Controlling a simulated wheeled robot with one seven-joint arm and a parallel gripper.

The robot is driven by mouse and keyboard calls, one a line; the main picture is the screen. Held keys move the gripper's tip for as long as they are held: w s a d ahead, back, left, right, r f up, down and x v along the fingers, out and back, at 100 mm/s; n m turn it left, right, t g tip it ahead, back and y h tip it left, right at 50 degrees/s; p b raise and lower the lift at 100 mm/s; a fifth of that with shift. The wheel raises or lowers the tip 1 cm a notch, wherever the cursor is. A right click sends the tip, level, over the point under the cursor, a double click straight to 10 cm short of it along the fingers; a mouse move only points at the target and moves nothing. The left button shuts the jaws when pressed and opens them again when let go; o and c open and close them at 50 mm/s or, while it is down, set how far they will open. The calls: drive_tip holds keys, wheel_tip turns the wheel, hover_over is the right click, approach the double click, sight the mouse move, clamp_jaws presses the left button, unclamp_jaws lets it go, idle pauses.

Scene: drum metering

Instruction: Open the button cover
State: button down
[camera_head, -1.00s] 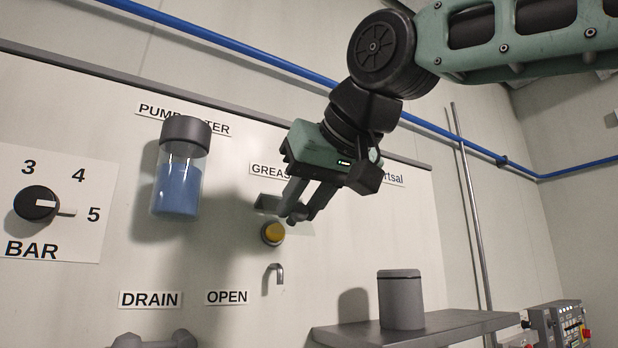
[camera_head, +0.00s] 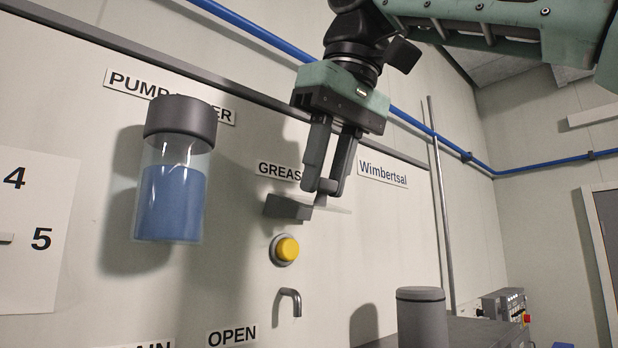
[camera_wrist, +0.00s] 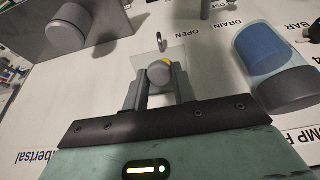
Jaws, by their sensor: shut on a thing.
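The yellow button (camera_head: 287,249) sits in a grey ring on the wall panel, below the partly hidden GREASE label (camera_head: 278,171). The button cover (camera_head: 335,208) is a clear flap on a grey hinge block (camera_head: 286,207) above the button. The flap sticks out from the wall, and the button shows uncovered below it. My gripper (camera_head: 322,187) points down, with its fingers shut on the flap's round grey knob. In the wrist view the knob (camera_wrist: 159,73) sits between the fingertips (camera_wrist: 159,82), in front of the clear flap (camera_wrist: 143,64). A little yellow shows behind the knob.
A clear cylinder of blue liquid (camera_head: 171,200) with a grey cap hangs to the left. A small bent spout (camera_head: 294,299) is under the button. A grey canister (camera_head: 421,318) stands on a shelf at lower right. A blue pipe (camera_head: 410,122) crosses the wall.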

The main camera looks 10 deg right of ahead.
idle(0.5)
drive_tip(key=c, duration=1.2)
unclamp_jaws()
drive_tip(key=shift+w, duration=0.1)
drive_tip(key=shift+o, duration=0.2)
drive_tip(key=shift+r, duration=0.1)
drive_tip(key=shift+v, duration=1.5)
drive_tip(key=s+d+b, duration=0.1)
drive_tip(key=s+d, duration=0.5)
drive_tip(key=s, duration=0.4)
drive_tip(key=shift+d+b, duration=0.35)
